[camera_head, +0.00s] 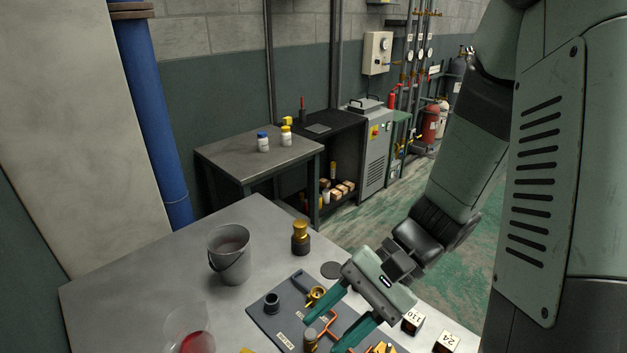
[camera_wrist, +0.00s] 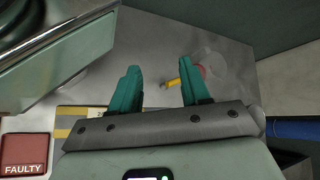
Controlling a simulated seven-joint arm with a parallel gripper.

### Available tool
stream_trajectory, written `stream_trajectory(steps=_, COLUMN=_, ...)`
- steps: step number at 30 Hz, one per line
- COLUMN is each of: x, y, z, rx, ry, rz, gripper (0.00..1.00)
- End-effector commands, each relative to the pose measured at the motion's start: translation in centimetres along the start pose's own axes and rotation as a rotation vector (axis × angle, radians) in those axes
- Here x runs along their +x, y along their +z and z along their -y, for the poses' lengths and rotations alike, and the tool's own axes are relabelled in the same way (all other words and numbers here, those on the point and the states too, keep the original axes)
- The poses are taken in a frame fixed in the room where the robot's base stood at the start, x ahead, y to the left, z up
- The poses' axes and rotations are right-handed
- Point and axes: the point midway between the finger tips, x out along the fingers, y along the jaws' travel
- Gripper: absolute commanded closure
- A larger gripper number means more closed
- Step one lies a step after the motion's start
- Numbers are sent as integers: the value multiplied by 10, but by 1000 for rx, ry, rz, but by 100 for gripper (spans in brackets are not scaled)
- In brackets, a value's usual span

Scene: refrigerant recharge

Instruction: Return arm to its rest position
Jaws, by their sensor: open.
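My gripper (camera_head: 322,334) hangs low over the front of the grey metal table (camera_head: 130,282), with its two teal fingers spread apart. It is over or beside the dark mat (camera_head: 262,318) that holds fittings, and I cannot tell its exact height. My arm comes down from the right side of the head view. In the wrist view the open fingers (camera_wrist: 158,80) show nothing clasped between them. A small yellow object (camera_wrist: 172,83) and a clear vessel with red contents (camera_wrist: 203,72) show beyond the fingertips there.
A grey bucket (camera_head: 230,255) and a brass-topped fitting (camera_head: 300,238) stand on the table. A clear vessel with red liquid (camera_head: 190,332) is at front left. Numbered blocks (camera_head: 413,321) lie at right. A red FAULTY plate (camera_wrist: 25,154) shows at lower left in the wrist view.

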Motion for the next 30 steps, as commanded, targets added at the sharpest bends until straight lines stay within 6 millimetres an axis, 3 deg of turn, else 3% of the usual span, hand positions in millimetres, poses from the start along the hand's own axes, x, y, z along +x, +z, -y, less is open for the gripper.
stream_trajectory(steps=12, x=-83, y=62, z=12, rx=-401, ry=485, rz=-511, gripper=54)
stream_trajectory(steps=21, x=-142, y=111, z=24, rx=-597, ry=660, rz=-924, gripper=54)
stream_trajectory(steps=25, x=-155, y=123, z=27, rx=-607, ry=664, rz=-1022, gripper=54)
stream_trajectory(steps=30, x=-155, y=123, z=27, rx=-607, ry=664, rz=-1022, gripper=54)
